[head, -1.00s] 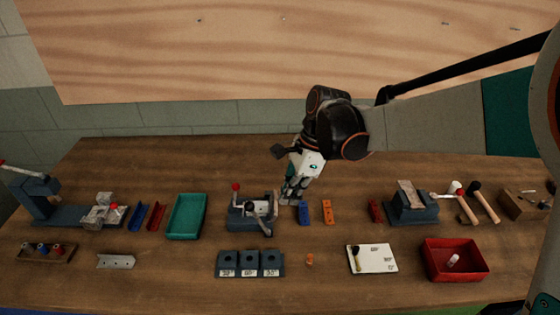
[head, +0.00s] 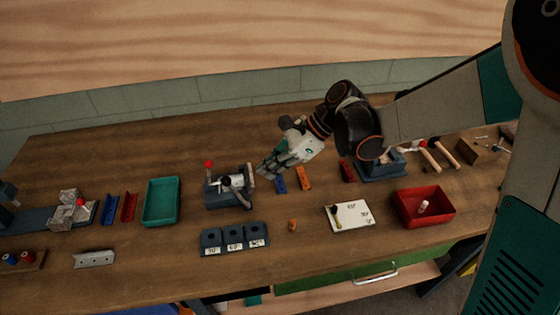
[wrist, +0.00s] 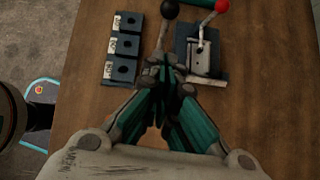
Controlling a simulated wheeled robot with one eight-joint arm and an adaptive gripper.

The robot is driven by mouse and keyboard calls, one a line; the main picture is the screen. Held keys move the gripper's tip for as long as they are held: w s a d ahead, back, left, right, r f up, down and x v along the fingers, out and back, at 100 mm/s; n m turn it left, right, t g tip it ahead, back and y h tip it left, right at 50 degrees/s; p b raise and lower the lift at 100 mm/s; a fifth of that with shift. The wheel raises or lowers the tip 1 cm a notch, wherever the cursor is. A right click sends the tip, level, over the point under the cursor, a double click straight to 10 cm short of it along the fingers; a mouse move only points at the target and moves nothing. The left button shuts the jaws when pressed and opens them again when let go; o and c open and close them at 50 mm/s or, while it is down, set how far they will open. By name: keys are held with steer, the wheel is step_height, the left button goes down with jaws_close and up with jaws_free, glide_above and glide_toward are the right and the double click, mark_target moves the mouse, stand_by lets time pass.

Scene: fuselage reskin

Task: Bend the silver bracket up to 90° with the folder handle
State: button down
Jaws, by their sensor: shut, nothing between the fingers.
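The folder (head: 230,196) stands on the bench left of my gripper, with a red-knobbed lever (head: 209,165) and a black-knobbed handle (head: 228,181). In the wrist view the folder (wrist: 218,79) is ahead to the right, and the black knob (wrist: 170,10) is straight ahead. A pale metal piece (wrist: 202,62) lies in the folder; I cannot tell its bend angle. My gripper (head: 264,173) is shut and empty, tilted down to the left beside the folder. In the wrist view its fingertips (wrist: 172,74) overlap the handle's lower end; contact is unclear.
Angle-marked blocks (head: 233,239) stand in front of the folder. A teal tray (head: 147,219) is to its left, a pale holed strip (head: 94,259) front left. A red bin (head: 400,213) stands farther right.

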steer(key=s+a+f+b, duration=0.1)
steer(key=a+f, duration=0.1)
steer(key=a, duration=0.4)
steer(key=shift+f+b, duration=0.15)
steer(key=shift+b, duration=0.15)
